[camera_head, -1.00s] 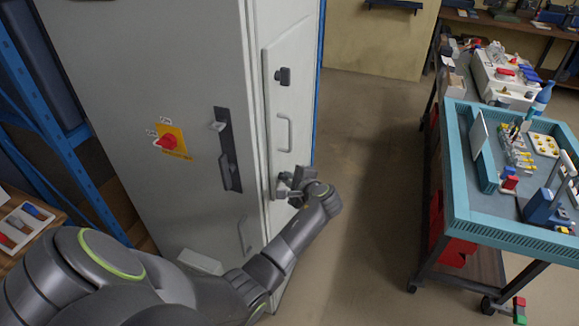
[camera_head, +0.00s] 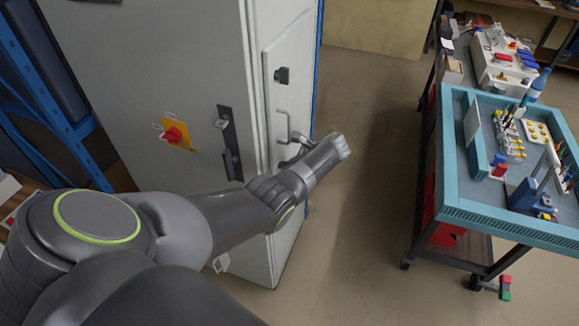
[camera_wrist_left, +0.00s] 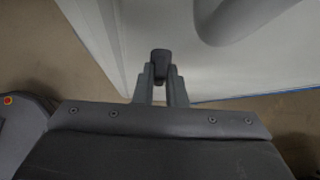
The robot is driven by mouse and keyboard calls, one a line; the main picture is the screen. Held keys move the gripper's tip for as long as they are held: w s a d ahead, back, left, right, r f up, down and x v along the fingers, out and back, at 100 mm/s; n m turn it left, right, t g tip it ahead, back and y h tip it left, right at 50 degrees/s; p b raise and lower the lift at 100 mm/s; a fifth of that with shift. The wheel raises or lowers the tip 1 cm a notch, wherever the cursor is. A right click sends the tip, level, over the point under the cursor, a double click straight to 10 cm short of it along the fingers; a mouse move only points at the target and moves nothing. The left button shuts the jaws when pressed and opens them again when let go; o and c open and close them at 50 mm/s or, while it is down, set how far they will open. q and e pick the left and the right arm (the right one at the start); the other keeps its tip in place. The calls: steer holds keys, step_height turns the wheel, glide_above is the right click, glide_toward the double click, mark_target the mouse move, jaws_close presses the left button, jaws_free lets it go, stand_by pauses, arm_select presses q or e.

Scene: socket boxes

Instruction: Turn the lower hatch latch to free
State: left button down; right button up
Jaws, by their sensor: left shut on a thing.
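The lower hatch latch (camera_wrist_left: 160,60) is a small dark block in the left wrist view. My left gripper (camera_wrist_left: 161,76) is shut on it, with a finger on each side. In the head view my left gripper (camera_head: 294,150) is at the lower part of the hatch (camera_head: 294,92), just below the hatch handle (camera_head: 284,128). The gripper and wrist hide the lower latch there. The upper latch (camera_head: 282,75) is a dark knob near the top of the hatch. My right gripper is not in view.
The grey cabinet (camera_head: 175,60) carries a red rotary switch (camera_head: 173,135) on a yellow plate and a black door handle (camera_head: 229,142). A blue-green trolley (camera_head: 450,150) stands at the right. Open floor (camera_head: 365,180) lies between cabinet and trolley.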

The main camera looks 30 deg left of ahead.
arm_select(q)
steer(key=shift+f+m+g+b, duration=0.1)
steer(key=shift+m+g+b, duration=0.2)
steer(key=shift+g+b, duration=0.1)
steer(key=shift+g+h, duration=0.3)
steer(key=c, duration=1.5)
jaws_free()
steer(key=shift+b+v, duration=1.4)
steer(key=shift+v, duration=7.25)
